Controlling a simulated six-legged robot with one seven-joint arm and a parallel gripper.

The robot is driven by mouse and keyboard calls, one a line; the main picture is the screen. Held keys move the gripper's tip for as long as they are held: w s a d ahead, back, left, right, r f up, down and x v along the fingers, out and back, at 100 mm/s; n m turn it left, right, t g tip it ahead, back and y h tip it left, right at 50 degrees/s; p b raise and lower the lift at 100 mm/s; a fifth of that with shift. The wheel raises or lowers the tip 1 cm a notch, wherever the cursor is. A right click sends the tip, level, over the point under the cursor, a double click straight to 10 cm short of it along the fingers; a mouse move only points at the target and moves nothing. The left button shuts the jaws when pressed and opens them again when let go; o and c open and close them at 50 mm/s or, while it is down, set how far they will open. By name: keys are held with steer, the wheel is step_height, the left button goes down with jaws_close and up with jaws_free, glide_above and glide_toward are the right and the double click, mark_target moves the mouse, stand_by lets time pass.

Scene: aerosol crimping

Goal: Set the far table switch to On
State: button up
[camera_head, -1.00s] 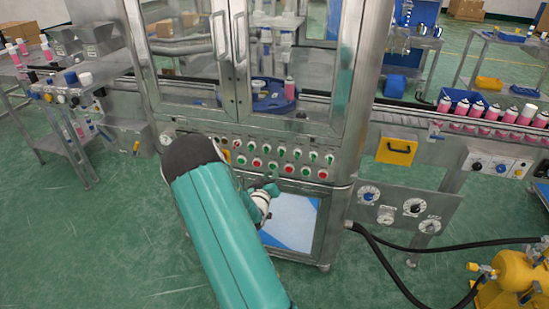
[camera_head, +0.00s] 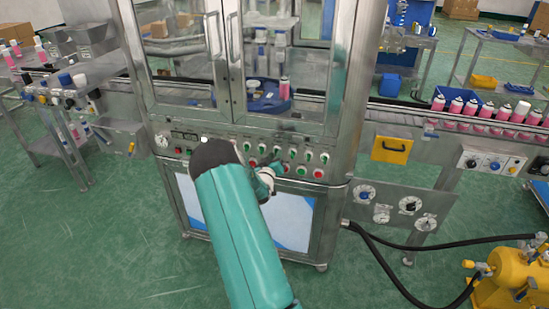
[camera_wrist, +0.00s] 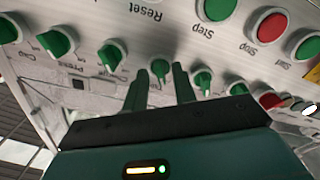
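A panel of green switch knobs and push buttons (camera_head: 308,155) runs across the front of the machine below its glass doors. My gripper (camera_head: 276,164) is close against this panel, and my arm hides part of it. In the wrist view, which shows the panel upside down, my gripper (camera_wrist: 161,68) has its two dark fingers apart. A green switch knob (camera_wrist: 159,68) appears between them; I cannot tell whether they touch it. Other green knobs (camera_wrist: 57,43) stand to the left and another (camera_wrist: 203,82) to the right. I cannot read which switch is the far table one.
Push buttons marked Step (camera_wrist: 218,8) and Stop (camera_wrist: 270,25) sit close to the fingers. A grey plate with dials (camera_head: 365,193) is at the right of the machine. Black hoses run to a yellow unit (camera_head: 508,285). The green floor on the left is open.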

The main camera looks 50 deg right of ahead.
jaws_close()
steer(key=shift+m, duration=0.3)
steer(key=m, duration=1.1)
steer(key=shift+m, duration=0.3)
stand_by(0.3)
steer(key=shift+o, duration=0.9)
jaws_free()
steer(key=shift+a, duration=0.1)
